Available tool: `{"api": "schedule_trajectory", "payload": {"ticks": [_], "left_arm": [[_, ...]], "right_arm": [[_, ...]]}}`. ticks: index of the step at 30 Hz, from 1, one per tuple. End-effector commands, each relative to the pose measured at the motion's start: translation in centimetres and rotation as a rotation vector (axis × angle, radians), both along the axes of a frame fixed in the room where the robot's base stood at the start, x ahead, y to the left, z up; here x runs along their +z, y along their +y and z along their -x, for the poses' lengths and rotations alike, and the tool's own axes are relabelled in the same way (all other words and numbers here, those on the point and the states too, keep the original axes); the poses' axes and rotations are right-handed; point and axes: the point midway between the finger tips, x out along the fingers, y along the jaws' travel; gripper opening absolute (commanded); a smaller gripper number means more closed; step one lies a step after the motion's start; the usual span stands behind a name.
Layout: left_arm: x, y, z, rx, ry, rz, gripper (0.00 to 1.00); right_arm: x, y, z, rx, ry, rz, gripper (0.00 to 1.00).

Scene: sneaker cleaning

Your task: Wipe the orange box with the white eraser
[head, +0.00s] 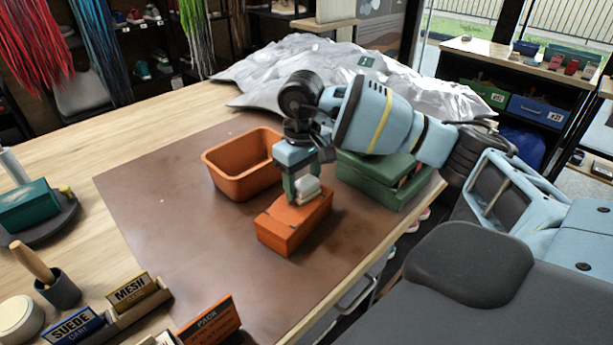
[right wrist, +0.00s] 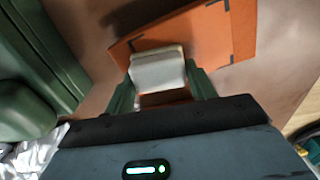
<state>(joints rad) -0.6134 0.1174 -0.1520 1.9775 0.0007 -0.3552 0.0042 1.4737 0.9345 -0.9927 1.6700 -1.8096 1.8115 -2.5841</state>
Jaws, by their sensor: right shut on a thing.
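The orange box (head: 293,224) is a closed shoebox-like box on the brown mat, near the mat's right side. The white eraser (head: 307,188) is held in my right gripper (head: 303,190), at the top of the box. In the right wrist view the eraser (right wrist: 158,68) sits between the green fingers of the right gripper (right wrist: 160,88), with the orange box (right wrist: 200,40) beyond it. I cannot tell whether the eraser touches the lid. The gripper hides part of the box's far end. My left gripper is not in view.
An empty orange bin (head: 228,178) stands just behind the box. Green boxes (head: 370,188) are stacked to the right; one also shows in the right wrist view (right wrist: 40,50). Crumpled silver sheeting (head: 285,72) lies behind. Signs (head: 75,325) stand in front. The mat's left part (head: 160,210) is clear.

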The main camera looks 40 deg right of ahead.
Motion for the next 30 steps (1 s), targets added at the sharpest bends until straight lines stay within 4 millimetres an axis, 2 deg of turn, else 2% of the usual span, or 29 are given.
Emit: {"api": "schedule_trajectory", "payload": {"ticks": [6, 17, 30], "left_arm": [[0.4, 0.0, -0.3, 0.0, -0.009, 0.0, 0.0], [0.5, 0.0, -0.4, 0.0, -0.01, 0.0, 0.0], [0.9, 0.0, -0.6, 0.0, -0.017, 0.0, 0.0]], "right_arm": [[0.0, 1.8, 0.5, 0.005, 0.003, -0.002, 0.37], [0.0, 2.4, 0.6, 0.004, 0.001, -0.003, 0.37], [-0.2, 5.4, 1.4, 0.005, 0.001, -0.003, 0.37]]}}
